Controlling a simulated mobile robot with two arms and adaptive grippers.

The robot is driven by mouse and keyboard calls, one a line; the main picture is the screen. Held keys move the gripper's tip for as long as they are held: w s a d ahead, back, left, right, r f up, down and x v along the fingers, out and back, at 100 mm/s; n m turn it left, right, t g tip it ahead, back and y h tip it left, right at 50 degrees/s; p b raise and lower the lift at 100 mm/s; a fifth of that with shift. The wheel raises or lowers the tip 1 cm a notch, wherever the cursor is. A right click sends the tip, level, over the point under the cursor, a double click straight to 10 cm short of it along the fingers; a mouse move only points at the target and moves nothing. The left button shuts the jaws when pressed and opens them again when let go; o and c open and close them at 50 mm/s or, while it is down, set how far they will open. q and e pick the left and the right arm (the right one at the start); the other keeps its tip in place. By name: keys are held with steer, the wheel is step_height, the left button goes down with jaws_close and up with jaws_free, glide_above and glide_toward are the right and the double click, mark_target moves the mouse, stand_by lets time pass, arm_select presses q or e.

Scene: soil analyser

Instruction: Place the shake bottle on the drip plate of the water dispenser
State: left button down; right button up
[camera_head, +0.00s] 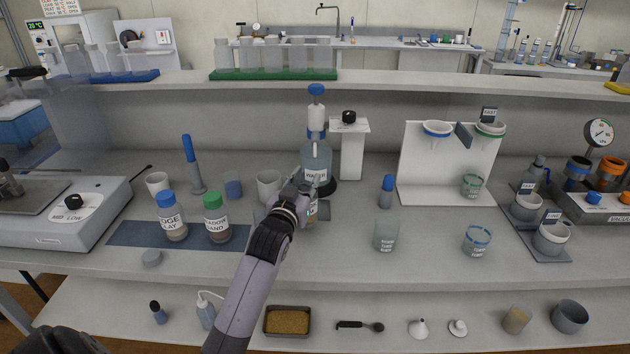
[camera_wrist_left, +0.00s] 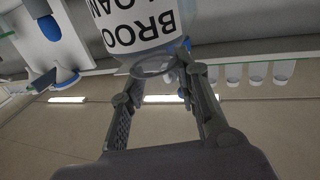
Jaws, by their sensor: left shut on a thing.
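The water dispenser (camera_head: 316,157) stands at the middle of the bench, a clear bottle labelled WATER with a blue-topped white part above it. Its drip plate (camera_head: 341,212) seems to be the grey piece at its foot, partly hidden by my gripper and bottle. My left gripper (camera_head: 303,190) is in front of the dispenser, shut on the shake bottle (camera_head: 312,210), which is mostly hidden there. In the left wrist view the bottle (camera_wrist_left: 143,22) has a white label starting BROO, between the fingers (camera_wrist_left: 162,80). I cannot tell whether it touches the plate. My right gripper is not in view.
Two labelled bottles with blue (camera_head: 172,215) and green (camera_head: 216,216) caps stand on a dark mat at left. A white post with a black knob (camera_head: 352,148) is behind right. A glass beaker (camera_head: 386,236) stands front right.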

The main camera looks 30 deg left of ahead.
arm_select(q)
steer(key=b+x, duration=0.1)
steer(key=x, duration=0.2)
steer(key=shift+w+f, duration=0.2)
steer(key=shift+w, duration=0.05)
steer(key=shift+w+a+r+b, duration=0.2)
steer(key=shift+w+b, duration=0.15)
steer(key=shift+w, duration=0.15)
steer(key=shift+w+a+f+b, duration=0.15)
steer(key=shift+w+f+b, duration=0.1)
steer(key=shift+w+b, duration=0.3)
steer(key=shift+w+a+f+b, duration=0.15)
steer(key=shift+w+f+b, duration=0.05)
steer(key=shift+w+b, duration=0.4)
steer(key=shift+w+a+f+b, duration=0.15)
steer(key=shift+w+f+b, duration=0.2)
steer(key=shift+b, duration=0.3)
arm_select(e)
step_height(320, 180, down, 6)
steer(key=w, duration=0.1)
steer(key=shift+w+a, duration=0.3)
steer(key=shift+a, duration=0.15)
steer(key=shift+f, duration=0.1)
arm_select(q)
steer(key=c, duration=1.7)
jaws_free()
steer(key=shift+f, duration=0.1)
steer(key=o, duration=0.5)
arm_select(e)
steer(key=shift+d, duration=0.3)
